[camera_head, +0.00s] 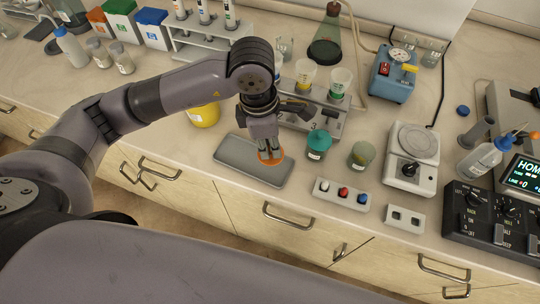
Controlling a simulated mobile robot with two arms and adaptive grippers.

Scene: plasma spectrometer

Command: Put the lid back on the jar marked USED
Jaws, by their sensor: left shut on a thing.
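My left gripper (268,149) reaches down over a grey tray (236,155) near the counter's front edge. It is shut on an orange round lid (271,159), whose rim shows around the fingertips. I cannot tell whether the lid touches the tray. To the right stand a jar with a teal lid (319,140) and a pale label, and a greenish jar (362,155) with no coloured lid visible. The writing on the jars is too small to read, so I cannot tell which is marked USED. My right gripper is out of view.
A metal rack (326,122) with cups stands behind the jars. A strip with coloured caps (342,194) lies in front, and a scale-like device (412,150) stands to the right. A yellow container (204,114) is left of the gripper. Bare counter lies between these.

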